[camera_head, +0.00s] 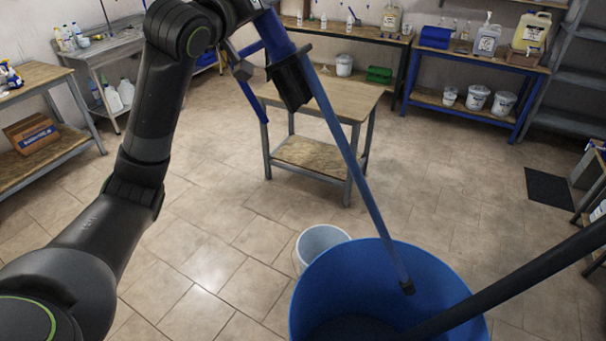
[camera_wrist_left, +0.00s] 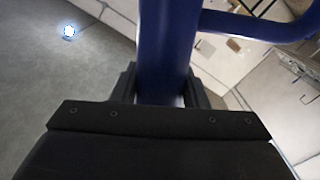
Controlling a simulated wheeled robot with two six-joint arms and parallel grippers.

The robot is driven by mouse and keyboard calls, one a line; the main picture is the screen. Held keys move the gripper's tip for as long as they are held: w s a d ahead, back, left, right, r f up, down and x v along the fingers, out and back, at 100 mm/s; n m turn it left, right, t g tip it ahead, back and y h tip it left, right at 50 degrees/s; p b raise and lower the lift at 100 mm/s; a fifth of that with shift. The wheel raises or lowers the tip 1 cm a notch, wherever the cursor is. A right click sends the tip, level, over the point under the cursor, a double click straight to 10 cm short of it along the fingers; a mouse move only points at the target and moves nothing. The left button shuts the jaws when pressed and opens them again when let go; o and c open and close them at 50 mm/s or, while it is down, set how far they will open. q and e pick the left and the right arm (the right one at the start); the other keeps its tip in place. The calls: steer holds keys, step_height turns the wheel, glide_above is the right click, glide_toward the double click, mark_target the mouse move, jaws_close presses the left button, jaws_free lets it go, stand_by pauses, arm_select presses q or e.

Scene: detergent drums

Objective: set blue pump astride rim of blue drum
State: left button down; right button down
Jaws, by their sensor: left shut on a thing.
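The blue pump (camera_head: 357,165) has a thick blue upper body, a long thin tube and a dark tip. My left gripper (camera_head: 290,82) is shut on its thick body, high above the floor. The pump is tilted, its tube running down to the right. The tip shows against the inner wall of the blue drum (camera_head: 312,290); I cannot tell how deep it is. The tube passes in front of the drum's far rim. In the left wrist view the blue pump body (camera_wrist_left: 168,50) stands between the fingers, with a curved blue pipe branching right. My right gripper is not in view.
A long dark bar (camera_head: 520,278) slants from the right edge into the drum. A white bucket (camera_head: 318,243) stands behind the drum. A small wooden table (camera_head: 335,98) stands behind the tube. Shelves and benches line the walls. The tiled floor at left is clear.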

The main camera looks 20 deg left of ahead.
arm_select(q)
step_height(320, 180, up, 8)
steer(key=shift+r, duration=0.2)
stand_by(1.2)
